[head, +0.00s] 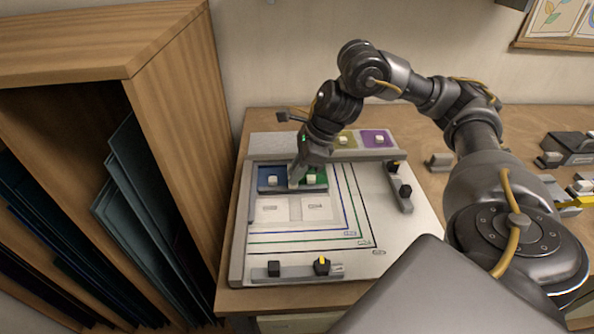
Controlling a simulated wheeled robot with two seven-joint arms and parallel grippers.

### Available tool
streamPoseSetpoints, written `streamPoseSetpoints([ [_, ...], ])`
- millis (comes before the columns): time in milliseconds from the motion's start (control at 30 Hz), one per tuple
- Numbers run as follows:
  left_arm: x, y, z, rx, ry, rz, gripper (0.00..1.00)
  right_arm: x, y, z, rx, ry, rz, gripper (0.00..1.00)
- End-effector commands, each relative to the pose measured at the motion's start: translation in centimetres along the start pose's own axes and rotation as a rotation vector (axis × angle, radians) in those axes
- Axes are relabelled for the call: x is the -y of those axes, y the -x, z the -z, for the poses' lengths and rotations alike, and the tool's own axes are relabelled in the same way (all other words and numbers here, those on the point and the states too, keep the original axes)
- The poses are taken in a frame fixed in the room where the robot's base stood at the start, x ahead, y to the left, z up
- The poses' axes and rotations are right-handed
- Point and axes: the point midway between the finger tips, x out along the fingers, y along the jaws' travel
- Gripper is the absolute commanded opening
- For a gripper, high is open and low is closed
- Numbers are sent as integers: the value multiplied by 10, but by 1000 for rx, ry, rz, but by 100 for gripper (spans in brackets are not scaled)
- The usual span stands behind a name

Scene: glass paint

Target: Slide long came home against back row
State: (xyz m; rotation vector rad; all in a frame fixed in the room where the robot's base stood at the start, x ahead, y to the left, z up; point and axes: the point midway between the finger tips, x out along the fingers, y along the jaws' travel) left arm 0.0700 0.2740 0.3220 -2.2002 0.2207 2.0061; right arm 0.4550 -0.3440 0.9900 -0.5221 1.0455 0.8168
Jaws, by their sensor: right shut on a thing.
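The back row is a blue pane (266,175) and a green pane (322,181) side by side on the white board, each with a pale knob. A thin grey strip, which looks like the long came (310,190), runs along the row's front edge. My right gripper (294,183) reaches down at the middle of this edge. It is shut on what looks like the came's grip, which the fingers mostly hide. I cannot tell whether any gap is left between strip and panes. My left gripper is not in view.
Two pale marked fields (287,221) lie in front of the row. A grey bar with dark knobs (297,271) lies at the board's front, another (400,188) at its right. A purple pane (377,138) sits behind. A wooden rack (176,140) stands close on the left.

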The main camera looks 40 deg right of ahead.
Motion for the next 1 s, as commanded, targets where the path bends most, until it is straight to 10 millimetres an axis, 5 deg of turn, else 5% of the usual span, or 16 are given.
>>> streamPoseSetpoints([
  [300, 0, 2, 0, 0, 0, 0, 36, 2, 1, 0, 1, -1, 3, 0],
  [333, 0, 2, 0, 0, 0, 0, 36, 2, 1, 0, 1, -1, 3, 21],
  [533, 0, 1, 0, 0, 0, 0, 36, 2, 1, 0, 1, -1, 3, 45],
  [1000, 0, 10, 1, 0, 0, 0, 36, 1, 8, -4, -1, -1, 1, 45],
])
